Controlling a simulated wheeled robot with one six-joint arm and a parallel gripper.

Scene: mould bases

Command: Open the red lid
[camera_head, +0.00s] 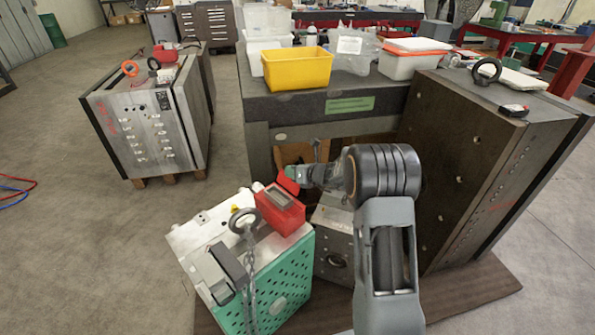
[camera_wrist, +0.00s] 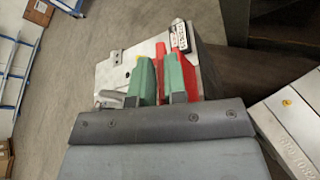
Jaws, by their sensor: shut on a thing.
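A red box (camera_head: 280,212) sits on top of a metal mould base with a green side (camera_head: 270,290). Its red lid (camera_head: 287,182) stands tilted up at the box's far right edge, and a grey area shows in the box's top. My gripper (camera_head: 293,174) reaches in from the right and is at the lid. In the wrist view, the green fingers of my gripper (camera_wrist: 163,80) are closed on the red lid (camera_wrist: 160,72), with red between them. More red shows to the right of the right finger. The fingertips are small and partly hidden in the head view.
A lifting eye (camera_head: 243,220) with a chain stands beside the red box on the mould base. A tall dark mould block (camera_head: 470,160) stands to the right. A dark table (camera_head: 330,100) with a yellow bin (camera_head: 297,68) is behind. Open floor lies to the left.

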